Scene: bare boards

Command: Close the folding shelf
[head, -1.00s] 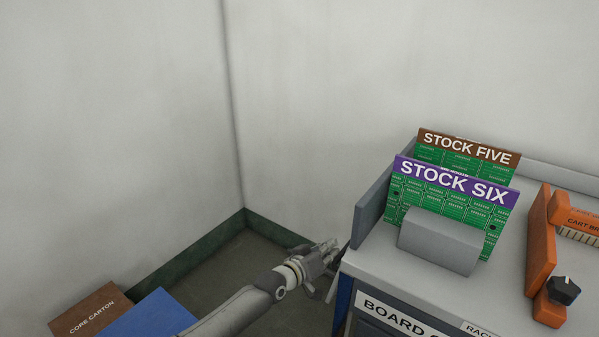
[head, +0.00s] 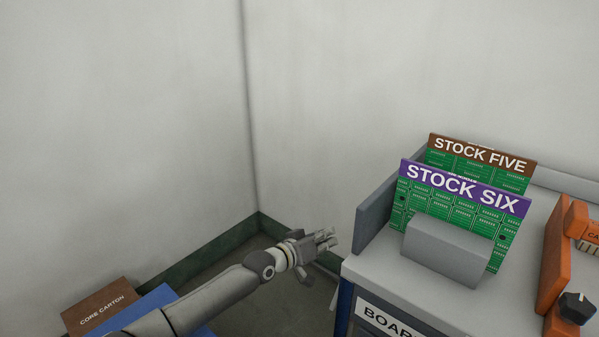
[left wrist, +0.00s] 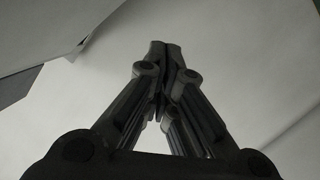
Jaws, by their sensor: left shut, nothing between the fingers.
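My left gripper (head: 329,238) is shut and empty, with its fingers pointing right toward the left side of the grey cart (head: 377,272). In the left wrist view its fingertips (left wrist: 165,47) meet with nothing between them. An upright grey panel (head: 376,214) stands along the cart top's left edge, just right of the fingers. A thin pale edge (head: 334,297) shows low beside the cart's left side. I cannot tell whether it belongs to the folding shelf, and no shelf surface shows clearly. A grey panel edge (left wrist: 40,38) shows at the upper left of the wrist view. My right gripper is not in view.
Boards marked STOCK SIX (head: 455,205) and STOCK FIVE (head: 480,160) stand on the cart behind a grey block (head: 445,250). Orange parts (head: 553,255) are at right. A brown carton (head: 100,307) is at lower left. Walls meet behind my arm.

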